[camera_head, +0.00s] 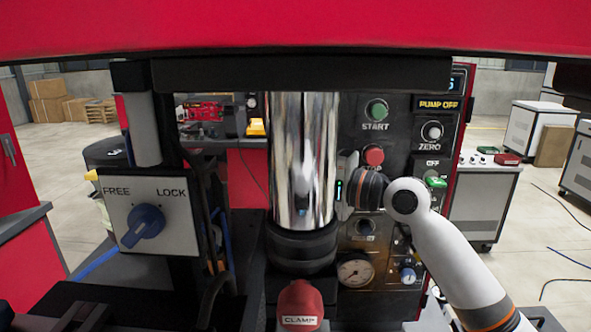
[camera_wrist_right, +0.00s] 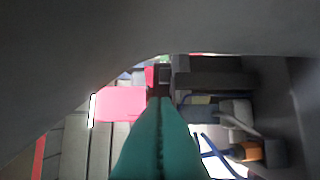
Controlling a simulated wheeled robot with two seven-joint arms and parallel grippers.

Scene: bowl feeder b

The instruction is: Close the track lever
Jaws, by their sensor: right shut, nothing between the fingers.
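I cannot pick out a part marked as the track lever in either view. My right arm comes in from the right in the head view, with its wrist beside the chrome cylinder (camera_head: 302,150). My right gripper's fingers are hidden there. In the right wrist view a teal tapered pair with a centre seam looks like my right gripper (camera_wrist_right: 160,101), shut and empty. A blue knob (camera_head: 143,222) sits on a plate marked FREE and LOCK. A red handle (camera_head: 300,299) marked CLAMP stands at the bottom centre. My left gripper is not in view.
A dark control panel (camera_head: 398,157) with a green START button (camera_head: 376,110) and a red button (camera_head: 373,155) stands behind my right wrist. A pressure gauge (camera_head: 355,270) is below. A red beam (camera_head: 300,25) crosses the top. Open floor shows at the far right.

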